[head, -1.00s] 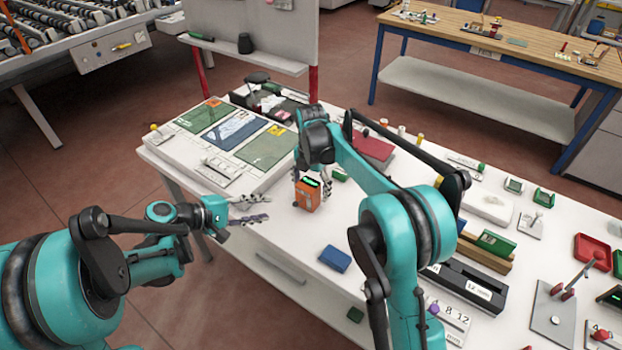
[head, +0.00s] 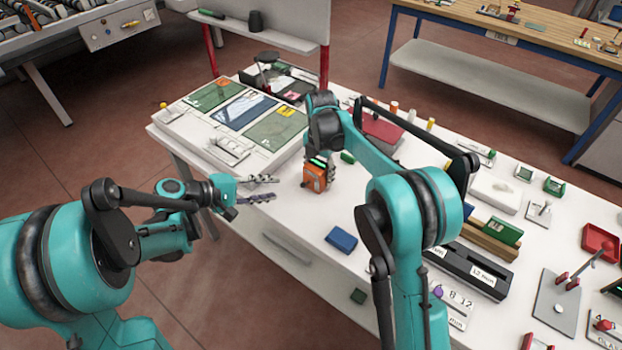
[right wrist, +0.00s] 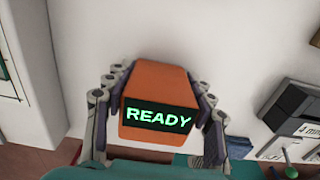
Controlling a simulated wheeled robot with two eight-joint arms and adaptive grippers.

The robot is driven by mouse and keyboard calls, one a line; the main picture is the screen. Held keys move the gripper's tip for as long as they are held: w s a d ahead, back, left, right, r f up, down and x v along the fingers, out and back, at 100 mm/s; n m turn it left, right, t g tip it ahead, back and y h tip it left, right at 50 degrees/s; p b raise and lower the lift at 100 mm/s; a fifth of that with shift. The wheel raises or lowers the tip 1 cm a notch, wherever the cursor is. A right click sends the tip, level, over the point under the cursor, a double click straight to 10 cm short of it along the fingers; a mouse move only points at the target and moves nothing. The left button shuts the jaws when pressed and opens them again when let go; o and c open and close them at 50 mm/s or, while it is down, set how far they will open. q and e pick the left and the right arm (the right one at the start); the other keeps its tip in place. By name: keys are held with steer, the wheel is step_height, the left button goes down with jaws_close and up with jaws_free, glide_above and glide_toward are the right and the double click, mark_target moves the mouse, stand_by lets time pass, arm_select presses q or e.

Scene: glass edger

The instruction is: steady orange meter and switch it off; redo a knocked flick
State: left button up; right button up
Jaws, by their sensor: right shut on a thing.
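The orange meter (head: 314,180) stands on the white table near its front edge. In the right wrist view the meter (right wrist: 158,86) shows a lit display reading READY in green. My right gripper (right wrist: 155,100) is shut on the meter, with a finger along each side; in the head view it (head: 318,165) comes down on the meter from above. My left gripper (head: 268,190) is open and empty, left of the meter, its fingers pointing toward it with a gap between. The meter's switch cannot be made out.
A white board with green and blue panels (head: 232,110) lies behind left.

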mark_target(302, 184)
arm_select(q)
steer(key=shift+d, duration=0.1)
jaws_close()
steer(key=w+d+m+g+y, duration=0.1)
steer(key=d+m, duration=0.1)
steer(key=m, duration=0.2)
steer(key=w+d+m+g+y, duration=0.1)
steer(key=m+g, duration=0.1)
steer(key=m, duration=0.2)
steer(key=w+d+m+g+y, duration=0.1)
steer(key=w+d+m+y, duration=0.1)
steer(key=m, duration=0.3)
steer(key=shift+d+f, duration=0.2)
steer(key=shift+d, duration=0.15)
steer(key=d+r+m+y, duration=0.1)
steer(key=m, duration=0.2)
steer(key=w+d+r+m+g+y, duration=0.1)
steer(key=m, duration=0.2)
steer(key=d+r+m+y, duration=0.1)
steer(key=r+m+y, duration=0.1)
steer(key=m, duration=0.1)
steer(key=shift+w+r+m+g, duration=0.1)
steer(key=shift+w+m+g, duration=0.1)
steer(key=shift+m+g, duration=0.15)
steer(key=shift+m, duration=0.25)
steer(key=shift+f, duration=2.25)
